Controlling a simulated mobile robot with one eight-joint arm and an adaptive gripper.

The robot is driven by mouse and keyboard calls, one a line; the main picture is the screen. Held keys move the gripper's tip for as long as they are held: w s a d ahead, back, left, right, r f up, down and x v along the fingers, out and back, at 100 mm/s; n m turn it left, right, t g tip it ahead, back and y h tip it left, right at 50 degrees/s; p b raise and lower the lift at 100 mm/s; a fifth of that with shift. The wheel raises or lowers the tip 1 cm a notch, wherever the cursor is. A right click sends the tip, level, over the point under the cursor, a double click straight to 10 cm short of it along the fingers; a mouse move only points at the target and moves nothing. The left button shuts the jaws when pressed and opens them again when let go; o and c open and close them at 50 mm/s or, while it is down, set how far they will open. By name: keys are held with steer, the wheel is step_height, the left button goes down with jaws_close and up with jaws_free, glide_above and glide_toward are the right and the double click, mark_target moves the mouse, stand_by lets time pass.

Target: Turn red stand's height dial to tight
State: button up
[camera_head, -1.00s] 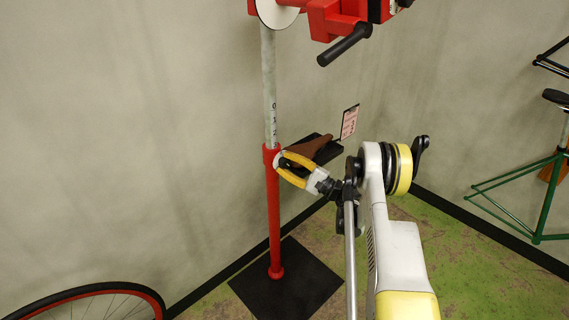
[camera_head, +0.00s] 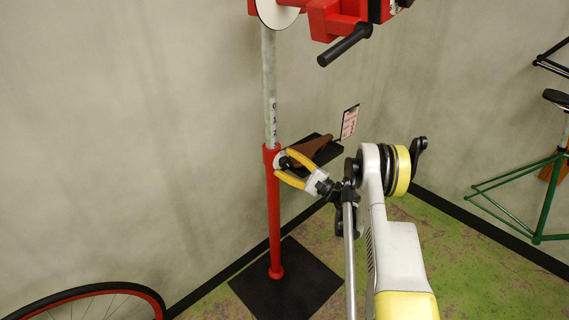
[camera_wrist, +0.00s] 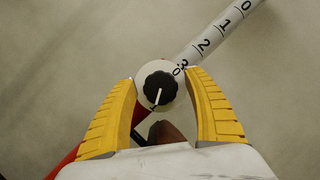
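The red stand (camera_head: 274,215) rises from a black floor plate, with a grey tube (camera_head: 269,90) above its red sleeve. The height dial shows in the wrist view as a black knob (camera_wrist: 160,89) with a white pointer line, on a pale round plate (camera_wrist: 147,72). The pointer line runs toward the lower part of the picture. My gripper (camera_wrist: 166,80) is open, with one yellow finger on each side of the dial. A gap shows between the fingers and the black knob. In the head view my gripper (camera_head: 279,164) is at the top of the red sleeve.
A brown object (camera_head: 308,146) lies on a black shelf (camera_head: 328,152) just behind my gripper, with a small sign (camera_head: 349,122) beside it. A red clamp head (camera_head: 335,18) is above. A wheel (camera_head: 95,300) is at lower left, a green stand (camera_head: 545,200) at right.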

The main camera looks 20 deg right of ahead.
steer(key=v, duration=1.2)
